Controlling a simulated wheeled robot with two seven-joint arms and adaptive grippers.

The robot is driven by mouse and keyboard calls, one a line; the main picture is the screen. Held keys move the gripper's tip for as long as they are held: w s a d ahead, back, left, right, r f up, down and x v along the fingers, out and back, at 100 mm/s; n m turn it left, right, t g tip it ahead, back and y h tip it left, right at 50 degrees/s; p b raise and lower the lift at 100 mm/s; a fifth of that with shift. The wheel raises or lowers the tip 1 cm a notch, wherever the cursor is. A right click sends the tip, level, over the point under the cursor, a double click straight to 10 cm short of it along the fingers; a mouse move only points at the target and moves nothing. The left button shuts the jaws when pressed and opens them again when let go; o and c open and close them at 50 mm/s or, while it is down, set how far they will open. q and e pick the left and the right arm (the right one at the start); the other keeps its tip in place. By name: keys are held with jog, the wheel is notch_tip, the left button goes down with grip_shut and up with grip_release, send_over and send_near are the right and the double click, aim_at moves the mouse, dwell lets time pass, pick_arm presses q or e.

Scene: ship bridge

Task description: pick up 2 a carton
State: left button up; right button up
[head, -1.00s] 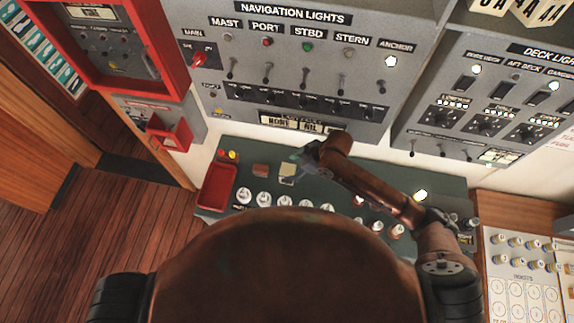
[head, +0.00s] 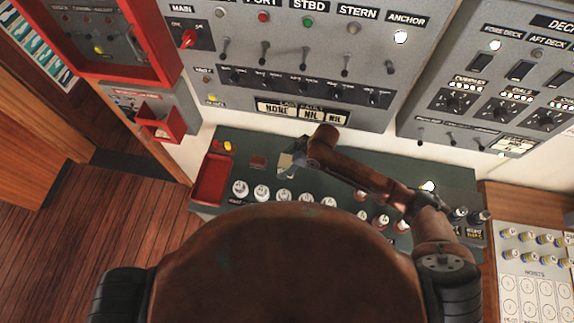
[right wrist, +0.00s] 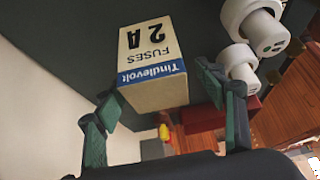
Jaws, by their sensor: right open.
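The 2 A carton (right wrist: 152,55) is a small cream box with a blue "Tindlevolt" band and "FUSES 2A" lettering. It is on the dark green console top. In the head view the carton (head: 285,160) is small and partly covered by my right gripper (head: 295,163). In the right wrist view my right gripper (right wrist: 157,92) is open, with one green-padded finger on each side of the carton's near end. I cannot tell whether either pad touches it. My left gripper is not in view.
White round fuse holders (head: 262,192) stand in a row in front of the carton. A brown block (head: 258,161) and a red tray (head: 211,180) lie to its left. The navigation lights panel (head: 290,60) rises behind the console (head: 240,143).

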jog(key=shift+x, duration=1.85)
jog(key=shift+w, duration=0.15)
jog(key=shift+d, duration=0.1)
jog(key=shift+c, duration=0.5)
jog(key=c, duration=1.4)
